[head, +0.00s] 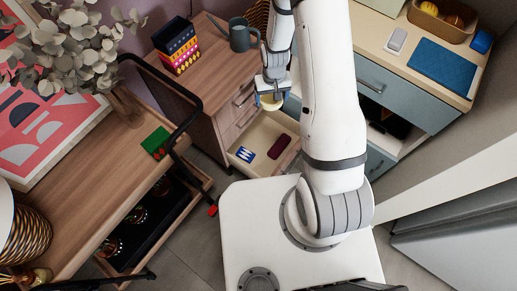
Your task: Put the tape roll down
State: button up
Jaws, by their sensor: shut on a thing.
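My gripper (270,94) points down in the upper middle of the head view. It is shut on the tape roll (270,103), a small pale yellow thing that shows just below the fingers. The fingers and wrist hide part of the roll. From this view the roll appears above the open drawer (243,137) of the wooden cabinet, near its upper part. I cannot tell how high it is above the drawer floor.
The drawer holds a blue-and-white item (246,154) and a dark red case (279,148). A cart (75,150) with a green item (156,143) is at left.

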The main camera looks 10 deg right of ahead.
jog(key=s+a+f+b, duration=0.1)
jog(key=s+f+b, duration=0.1)
jog(key=f+b, duration=0.8)
jog(key=s+a+f+n+b, duration=0.1)
jog(key=s+f+b, duration=0.3)
jog(key=f, duration=0.9)
jog(key=s+a+f+b, duration=0.1)
jog(key=f+b, duration=0.8)
jog(key=f, duration=0.3)
jog(key=b, duration=0.5)
send_over(270, 132)
jog(key=shift+w+d+f, duration=0.1)
jog(key=shift+f, duration=0.45)
jog(key=shift+f+b, duration=0.75)
jog(key=shift+f, duration=1.95)
jog(key=shift+f, duration=0.15)
jog(key=o, duration=1.1)
jog(key=shift+c, duration=0.2)
notch_tip(270, 132, up, 8)
jog(key=p, duration=0.2)
jog(key=shift+p, duration=0.4)
